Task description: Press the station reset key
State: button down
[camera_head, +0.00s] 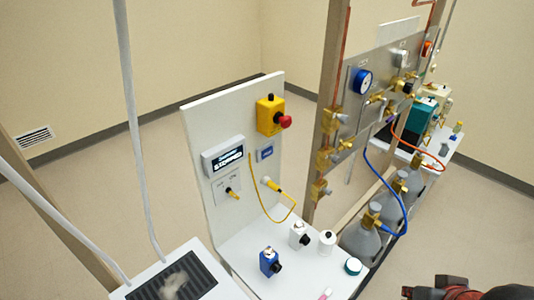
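A white upright station panel (212,119) stands at the middle of the view. It carries a yellow box (264,117) with a red mushroom button (285,121), a display (224,158) with lit lettering and a small blue plate (265,153) whose lettering is too small to read. A plate with a yellow-handled switch (232,193) is below the display. I cannot tell which part is the reset key. Dark and red parts of my arm or gripper (455,289) show at the bottom right, cut off by the edge, well apart from the panel. The fingers cannot be made out.
A blue box (269,261), a white box (299,235) and white containers (327,242) stand on the white shelf before the panel. A yellow cable (262,205) hangs there. Grey cylinders (361,238) with blue hose stand right. Floor is clear at far left.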

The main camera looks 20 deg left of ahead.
aim_at(266, 152)
jog(key=i+l+u, duration=0.2)
jog(key=u, duration=0.25)
jog(key=i+l+u, duration=0.15)
jog(key=l+u, duration=0.25)
jog(key=j, duration=0.1)
